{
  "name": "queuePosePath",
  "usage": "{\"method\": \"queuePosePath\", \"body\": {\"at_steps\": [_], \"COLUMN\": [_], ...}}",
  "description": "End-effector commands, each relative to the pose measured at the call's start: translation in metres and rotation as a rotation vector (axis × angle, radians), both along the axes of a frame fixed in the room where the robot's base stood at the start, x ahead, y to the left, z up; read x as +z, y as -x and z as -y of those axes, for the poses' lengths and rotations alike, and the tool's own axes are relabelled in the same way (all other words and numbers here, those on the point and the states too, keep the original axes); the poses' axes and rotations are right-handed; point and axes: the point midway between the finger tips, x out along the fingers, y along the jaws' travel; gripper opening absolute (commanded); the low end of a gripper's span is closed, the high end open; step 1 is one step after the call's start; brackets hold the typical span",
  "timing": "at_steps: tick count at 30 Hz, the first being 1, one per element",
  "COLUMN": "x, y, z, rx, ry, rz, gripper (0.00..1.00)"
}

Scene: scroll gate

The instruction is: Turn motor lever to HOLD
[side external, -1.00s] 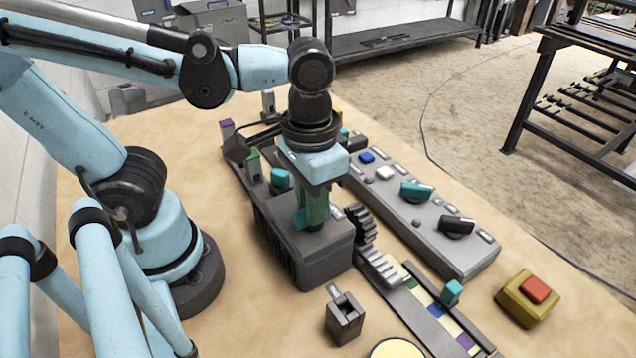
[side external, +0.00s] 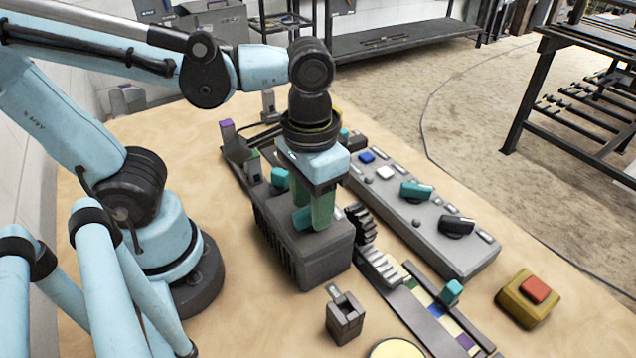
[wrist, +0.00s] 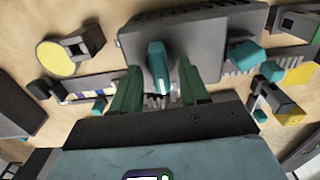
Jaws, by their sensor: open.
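The grey ribbed motor box (side external: 320,255) stands on the table below my gripper. A teal lever (wrist: 157,65) sits on top of the box; in the side view its teal end (side external: 301,218) is partly covered by a finger. My gripper (side external: 313,212) points down over the box with its green fingers apart. In the wrist view the fingers of my gripper (wrist: 157,88) stand on either side of the lever, with gaps visible. Whether either finger touches it I cannot tell. No HOLD mark is legible.
Right of the box are dark gears (side external: 362,222), a white rack (side external: 382,268) and a coloured strip. A grey panel (side external: 430,236) with teal and black knobs lies beyond. A red button (side external: 536,289) on a yellow base is at right. A slotted block (side external: 344,317) stands in front.

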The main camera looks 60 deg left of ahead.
Motion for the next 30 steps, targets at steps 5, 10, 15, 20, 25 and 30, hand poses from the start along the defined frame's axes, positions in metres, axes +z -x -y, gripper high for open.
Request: {"method": "queuePosePath", "body": {"at_steps": [5, 10, 15, 20, 25, 30], "x": [0.005, 0.021, 0.047, 0.074, 0.099, 0.115], "y": [0.0, 0.0, 0.0, 0.0, 0.0, 0.0], "z": [0.0, 0.0, 0.0, 0.0, 0.0, 0.0], "rx": [-0.001, -0.001, -0.001, 0.0, 0.0, 0.0], "ry": [0.0, 0.0, 0.0, 0.0, 0.0, 0.0], "rz": [0.0, 0.0, 0.0, 0.0, 0.0, 0.0], "gripper": [0.45, 0.45, 0.45, 0.45, 0.45, 0.45]}}
